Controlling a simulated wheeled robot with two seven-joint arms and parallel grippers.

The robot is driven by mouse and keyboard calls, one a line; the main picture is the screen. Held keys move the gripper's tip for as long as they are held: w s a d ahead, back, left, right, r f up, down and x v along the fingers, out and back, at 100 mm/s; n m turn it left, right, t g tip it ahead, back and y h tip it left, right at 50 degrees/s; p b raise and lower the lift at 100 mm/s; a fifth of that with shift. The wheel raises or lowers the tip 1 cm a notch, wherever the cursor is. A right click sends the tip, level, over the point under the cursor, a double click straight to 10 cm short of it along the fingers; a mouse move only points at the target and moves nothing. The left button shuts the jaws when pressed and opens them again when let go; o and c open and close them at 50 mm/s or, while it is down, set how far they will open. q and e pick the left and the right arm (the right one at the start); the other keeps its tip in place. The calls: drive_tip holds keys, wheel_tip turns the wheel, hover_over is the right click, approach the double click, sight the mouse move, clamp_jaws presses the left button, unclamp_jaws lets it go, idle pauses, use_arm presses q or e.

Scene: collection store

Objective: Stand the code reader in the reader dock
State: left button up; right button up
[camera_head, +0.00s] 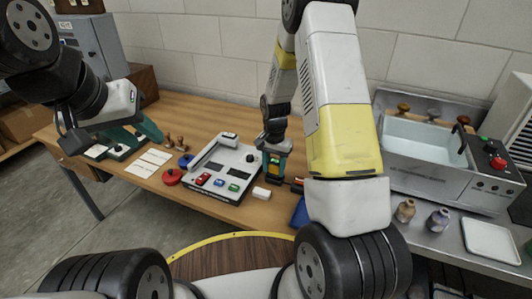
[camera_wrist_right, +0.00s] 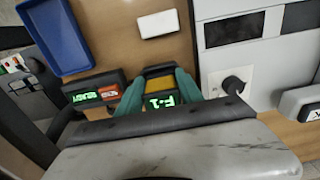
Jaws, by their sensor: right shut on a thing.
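My right gripper (camera_head: 275,158) points down over the front of the wooden table, beside the grey console. Its teal fingers (camera_wrist_right: 160,92) are shut on the code reader (camera_wrist_right: 159,100), which has a yellow and dark body and a green lit display. A dark unit (camera_wrist_right: 95,92) with green lit letters and an orange part sits just left of the reader in the right wrist view; it may be the reader dock, but I cannot tell. The reader's lower end is hard to see. My left gripper (camera_head: 135,136) is over the left of the table, its teal fingers apart and empty.
The grey console (camera_head: 220,165) carries colored blocks and a knob. A white block (camera_head: 261,193) lies beside it, and a blue tray (camera_head: 300,212) is near the front edge. Red and blue round items and a white card (camera_head: 149,162) lie left. A metal sink unit (camera_head: 420,150) stands right.

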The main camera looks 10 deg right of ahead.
drive_tip(key=shift+f, duration=0.45)
drive_tip(key=o, duration=0.8)
drive_tip(key=shift+c, duration=0.2)
drive_tip(key=shift+r, duration=5.5)
drive_tip(key=s+r+n+t+y, duration=0.15)
drive_tip(key=s+r, duration=0.25)
drive_tip(key=r, duration=0.6)
drive_tip(key=s+r+n+t, duration=0.2)
drive_tip(key=s+r, duration=0.4)
drive_tip(key=s, duration=0.3)
drive_tip(key=s+a+r+n+t, duration=0.1)
drive_tip(key=s+r+n+t, duration=0.1)
drive_tip(key=s+r+n, duration=0.2)
drive_tip(key=s+r, duration=0.3)
drive_tip(key=s, duration=0.3)
drive_tip(key=shift+s+a+r+t+y, duration=0.15)
drive_tip(key=shift+a+t+y, duration=0.1)
drive_tip(key=shift+t+y, duration=0.1)
